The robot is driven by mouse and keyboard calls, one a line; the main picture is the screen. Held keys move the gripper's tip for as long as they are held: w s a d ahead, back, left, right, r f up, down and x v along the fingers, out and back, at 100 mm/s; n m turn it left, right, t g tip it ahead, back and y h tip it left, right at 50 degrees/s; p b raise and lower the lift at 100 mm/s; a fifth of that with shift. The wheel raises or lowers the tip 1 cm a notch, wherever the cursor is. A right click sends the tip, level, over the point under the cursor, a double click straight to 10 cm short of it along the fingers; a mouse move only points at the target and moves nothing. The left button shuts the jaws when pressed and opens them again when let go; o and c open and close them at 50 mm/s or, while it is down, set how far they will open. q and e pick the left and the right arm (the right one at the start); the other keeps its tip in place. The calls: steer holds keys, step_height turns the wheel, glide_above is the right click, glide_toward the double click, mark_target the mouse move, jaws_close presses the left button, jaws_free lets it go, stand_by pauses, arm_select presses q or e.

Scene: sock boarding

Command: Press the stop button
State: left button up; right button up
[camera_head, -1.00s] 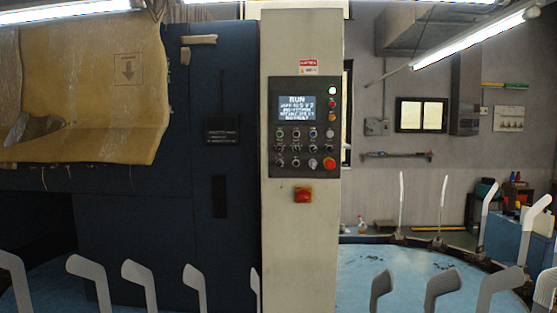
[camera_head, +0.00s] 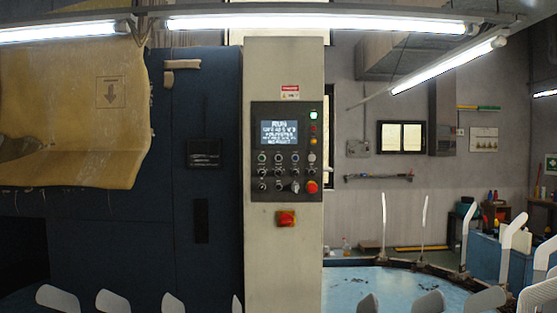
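The control panel (camera_head: 257,188) is a dark plate on the pale upright column (camera_head: 283,260) near the middle of the view. Its screen (camera_head: 279,133) reads RUN, and a green lamp (camera_head: 313,115) is lit at its upper right. Below the screen are rows of small buttons and knobs. A large round red button (camera_head: 311,187) sits at the panel's lower right. A separate red-orange switch (camera_head: 286,218) is mounted on the column below the panel. No label on these buttons is legible. Neither of my grippers is in view.
A blue round table (camera_head: 385,285) with upright white sock boards (camera_head: 424,220) around it stands at the lower right. More board tops line the bottom edge. A dark blue cabinet (camera_head: 120,245) with a yellow cover (camera_head: 75,120) stands left of the column.

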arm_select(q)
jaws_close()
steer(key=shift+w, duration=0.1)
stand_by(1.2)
